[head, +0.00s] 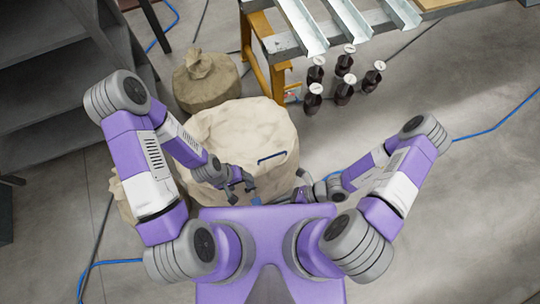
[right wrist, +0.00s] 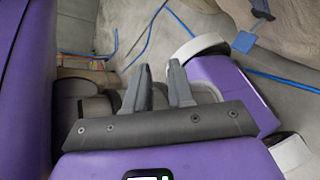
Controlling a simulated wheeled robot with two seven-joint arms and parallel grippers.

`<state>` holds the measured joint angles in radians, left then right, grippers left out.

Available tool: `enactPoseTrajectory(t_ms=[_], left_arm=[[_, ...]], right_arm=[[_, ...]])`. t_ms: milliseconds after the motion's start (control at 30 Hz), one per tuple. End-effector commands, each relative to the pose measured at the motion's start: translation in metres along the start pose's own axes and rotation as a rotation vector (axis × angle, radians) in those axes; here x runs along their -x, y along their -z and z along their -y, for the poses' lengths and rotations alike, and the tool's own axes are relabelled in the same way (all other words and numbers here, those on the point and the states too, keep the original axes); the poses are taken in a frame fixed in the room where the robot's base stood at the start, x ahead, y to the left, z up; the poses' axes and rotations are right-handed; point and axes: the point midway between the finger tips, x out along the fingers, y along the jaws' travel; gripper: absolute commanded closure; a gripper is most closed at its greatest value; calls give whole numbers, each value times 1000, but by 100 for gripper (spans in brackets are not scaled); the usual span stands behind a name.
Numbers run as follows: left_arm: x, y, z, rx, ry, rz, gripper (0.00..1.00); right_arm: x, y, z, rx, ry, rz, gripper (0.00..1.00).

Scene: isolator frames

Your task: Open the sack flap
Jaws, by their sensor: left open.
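The large beige sack (head: 235,125) stands in front of my body in the head view, its top pale and wrinkled. A dark blue bar-shaped handle (head: 272,156) lies on its right part. My left gripper (head: 242,187) is open over the sack's near edge, below and left of that handle, with nothing visible between its fingers. A small blue piece (head: 255,201) shows just below it. In the right wrist view a blue tab (right wrist: 245,40) hangs beside the sack cloth (right wrist: 295,30). My right gripper (right wrist: 162,85) is empty, its fingers apart, away from the cloth.
A tied brown sack (head: 205,82) stands behind the large one. Several dark bottles with white caps (head: 343,90) stand on the floor at the back right, by a yellow-legged metal frame (head: 262,55). Grey shelves (head: 40,80) stand at left. Blue cables cross the floor.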

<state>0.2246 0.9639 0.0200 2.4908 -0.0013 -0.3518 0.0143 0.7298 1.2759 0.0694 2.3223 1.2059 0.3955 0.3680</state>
Motion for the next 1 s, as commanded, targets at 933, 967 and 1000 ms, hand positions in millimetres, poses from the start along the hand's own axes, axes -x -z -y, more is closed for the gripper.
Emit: enactPoseTrajectory(t_ms=[933,967,1000], left_arm=[[-100,4,37,0,0,0,28],[-100,4,38,0,0,0,28],[-101,4,38,0,0,0,28]], right_arm=[[-18,-120,189,-1010,4,1043,77],[-19,-122,190,-1010,5,1043,77],[-21,-124,192,-1010,5,1043,77]])
